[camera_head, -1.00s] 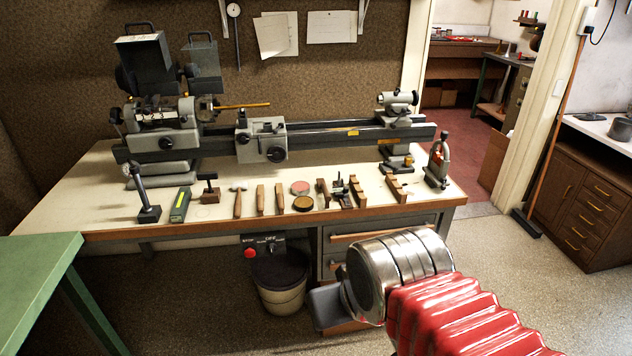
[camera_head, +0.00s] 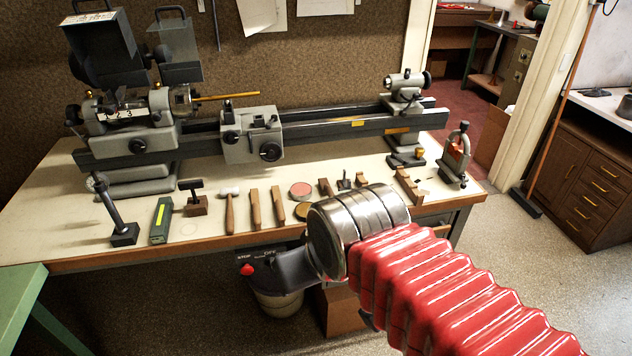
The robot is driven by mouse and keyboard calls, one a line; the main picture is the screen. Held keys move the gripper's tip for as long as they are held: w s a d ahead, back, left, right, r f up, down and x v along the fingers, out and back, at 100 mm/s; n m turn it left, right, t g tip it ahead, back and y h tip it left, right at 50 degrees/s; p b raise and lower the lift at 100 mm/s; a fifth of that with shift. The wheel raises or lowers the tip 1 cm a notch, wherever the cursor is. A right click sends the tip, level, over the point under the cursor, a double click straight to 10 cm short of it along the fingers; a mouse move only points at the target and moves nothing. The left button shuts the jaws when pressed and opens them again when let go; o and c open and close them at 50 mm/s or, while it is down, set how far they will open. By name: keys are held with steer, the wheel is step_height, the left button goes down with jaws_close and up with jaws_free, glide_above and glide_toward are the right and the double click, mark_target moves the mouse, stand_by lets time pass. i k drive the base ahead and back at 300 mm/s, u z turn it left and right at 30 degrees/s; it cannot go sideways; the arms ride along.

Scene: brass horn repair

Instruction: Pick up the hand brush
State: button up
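I cannot say for sure which thing is the hand brush. Two narrow wooden pieces, a left one (camera_head: 255,209) and a right one (camera_head: 278,206), lie side by side near the front of the bench and may be brushes or plain handles. My gripper (camera_head: 282,270) is a dark grey shape at the end of my silver wrist and red bellows arm. It hangs in front of the bench's front edge, apart from the tools. Its fingertips cannot be made out, and nothing is seen held. My wrist hides part of the bench front.
A lathe (camera_head: 350,130) fills the back of the bench (camera_head: 75,222). A green table (camera_head: 20,290) is at lower left.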

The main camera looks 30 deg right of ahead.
mark_target(325, 188)
steer(key=u, duration=0.05)
steer(key=i, duration=0.85)
steer(key=u, duration=0.05)
